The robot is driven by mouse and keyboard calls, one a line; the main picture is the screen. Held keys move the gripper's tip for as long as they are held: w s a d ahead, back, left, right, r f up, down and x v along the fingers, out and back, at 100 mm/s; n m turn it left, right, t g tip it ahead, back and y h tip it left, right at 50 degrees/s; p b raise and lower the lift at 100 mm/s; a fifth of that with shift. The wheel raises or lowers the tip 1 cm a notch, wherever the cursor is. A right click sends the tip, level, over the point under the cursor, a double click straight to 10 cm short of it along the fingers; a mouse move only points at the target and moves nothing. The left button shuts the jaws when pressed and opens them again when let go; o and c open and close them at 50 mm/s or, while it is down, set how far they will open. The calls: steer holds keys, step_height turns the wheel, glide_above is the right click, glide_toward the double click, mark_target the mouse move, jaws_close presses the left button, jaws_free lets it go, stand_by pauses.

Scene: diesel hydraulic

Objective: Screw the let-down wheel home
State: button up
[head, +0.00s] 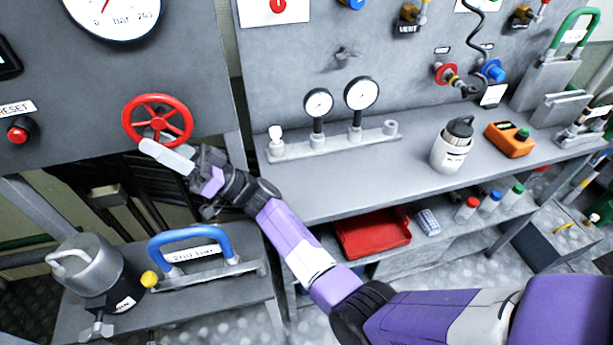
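A red spoked handwheel (157,106) is mounted on the grey panel at the upper left, below a large round gauge. No label naming it shows. My gripper (158,150) is at the wheel's lower rim, with its pale fingers overlapping the rim in this view. I cannot tell whether the fingers touch or grip the rim, or how far apart they are. My arm reaches in from the lower right. The wheel's stem and how far it is screwed in are hidden behind the wheel.
The large gauge (113,12) and a red reset button (17,134) are on the same panel. A low bench (205,288) below holds a grey canister (92,265) and a blue-handled piece (190,240). A shelf (375,172) with small gauges stands right of the gripper.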

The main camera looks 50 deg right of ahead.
steer(key=p, duration=0.2)
steer(key=shift+s+d+r+g+h+p, duration=0.15)
steer(key=shift+g+h+p, duration=0.15)
